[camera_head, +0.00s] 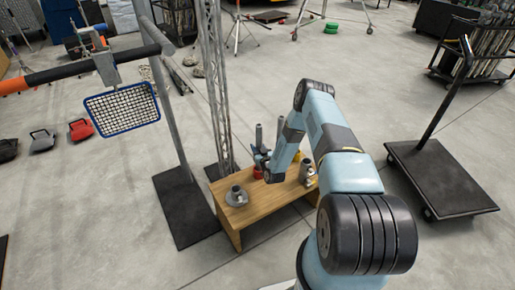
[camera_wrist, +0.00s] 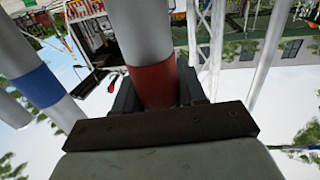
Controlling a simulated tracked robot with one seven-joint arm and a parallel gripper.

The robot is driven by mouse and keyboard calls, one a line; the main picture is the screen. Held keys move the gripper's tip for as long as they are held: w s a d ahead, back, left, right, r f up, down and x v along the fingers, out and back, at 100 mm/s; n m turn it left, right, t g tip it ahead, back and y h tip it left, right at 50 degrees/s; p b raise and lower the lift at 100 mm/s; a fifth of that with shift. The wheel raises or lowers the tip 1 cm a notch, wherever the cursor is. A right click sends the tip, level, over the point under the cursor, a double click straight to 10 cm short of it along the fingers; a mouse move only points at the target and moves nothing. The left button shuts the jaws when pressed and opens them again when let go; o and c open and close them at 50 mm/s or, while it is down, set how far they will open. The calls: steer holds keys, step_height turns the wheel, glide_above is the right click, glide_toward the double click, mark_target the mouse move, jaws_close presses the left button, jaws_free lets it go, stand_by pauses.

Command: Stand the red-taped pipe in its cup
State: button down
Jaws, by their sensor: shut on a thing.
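The red-taped pipe, grey with a red band (camera_wrist: 153,82), stands between the dark fingers of my gripper (camera_wrist: 156,92) in the wrist view. My gripper is shut on it at the band. In the head view my gripper (camera_head: 263,160) is over the wooden bench, with grey upright pipe ends (camera_head: 258,135) beside it. I cannot tell there which end is the held pipe's. A grey cup with a wide round base (camera_head: 236,198) stands at the bench's left front. The held pipe's lower end is hidden.
A blue-taped pipe (camera_wrist: 38,86) is close on the left in the wrist view. A red object (camera_head: 258,173) and a grey cylinder (camera_head: 306,167) are on the wooden bench (camera_head: 262,207). A truss tower (camera_head: 214,80) rises behind; a flat cart (camera_head: 440,178) is at right.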

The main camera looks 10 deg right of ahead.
steer(key=c, duration=0.6)
jaws_free()
steer(key=shift+o, duration=0.2)
steer(key=s+d, duration=0.2)
steer(key=s, duration=1.1)
steer(key=shift+s, duration=0.3)
steer(key=shift+d+f, duration=0.1)
steer(key=shift+f, duration=0.05)
